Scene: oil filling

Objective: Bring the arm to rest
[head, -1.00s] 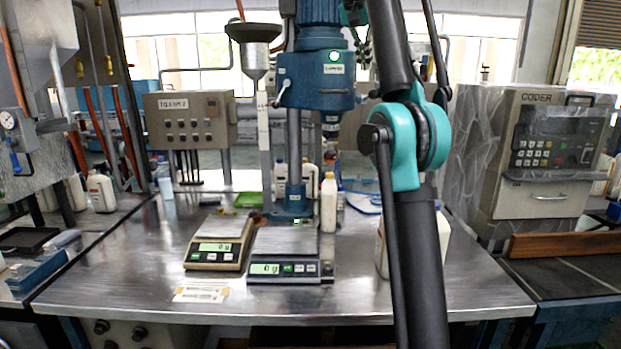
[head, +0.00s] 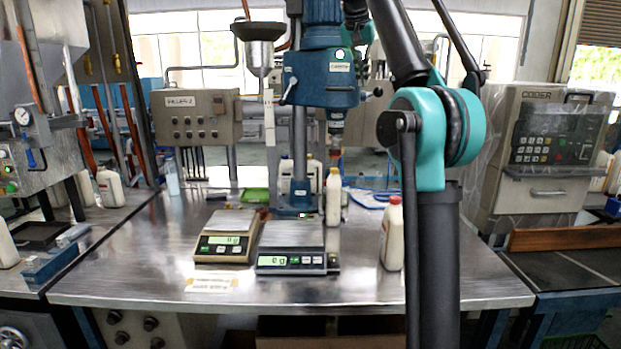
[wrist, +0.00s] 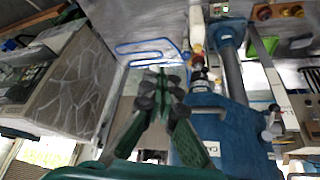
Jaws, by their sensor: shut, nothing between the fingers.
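My arm (head: 432,140), with dark links and a teal joint, rises along the right of the head view and passes out of the top edge. My gripper (wrist: 160,90) shows in the wrist view, with green fingers and dark pads. The fingers are shut with nothing between them. In the wrist view they are in front of the blue filling machine (wrist: 215,125), which also shows in the head view (head: 322,75). I cannot make out the fingers in the head view.
The steel table (head: 150,275) holds two scales (head: 224,246) (head: 292,262) and a white bottle with a red cap (head: 391,235) beside my arm. Another bottle (head: 333,200) stands near the machine's column. The coder cabinet (head: 505,150) is at right. The table's front left is clear.

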